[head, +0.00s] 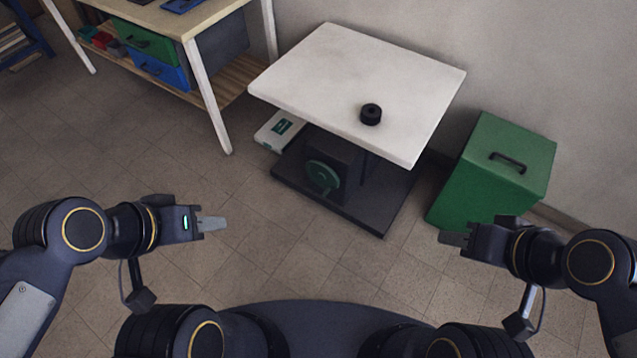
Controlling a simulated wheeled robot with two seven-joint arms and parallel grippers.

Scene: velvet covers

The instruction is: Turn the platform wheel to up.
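The platform (340,75) is a white tabletop on a dark pedestal and a dark base (370,212), standing ahead of me against the wall. The green wheel (322,177) sits on the near side of the pedestal, below the top. Any marking for up is too small to read. My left gripper (222,223) is in front and to the left of the wheel, well apart from it. My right gripper (443,238) is to the right of the wheel, also apart. Both point inward and hold nothing visible. I cannot tell whether their fingers are apart.
A black round object (371,114) lies on the platform top. A white box with a green label (280,130) is partly under its left edge. A green box with a handle (496,170) stands right. A workbench (190,22) with drawers stands left. The floor before me is clear.

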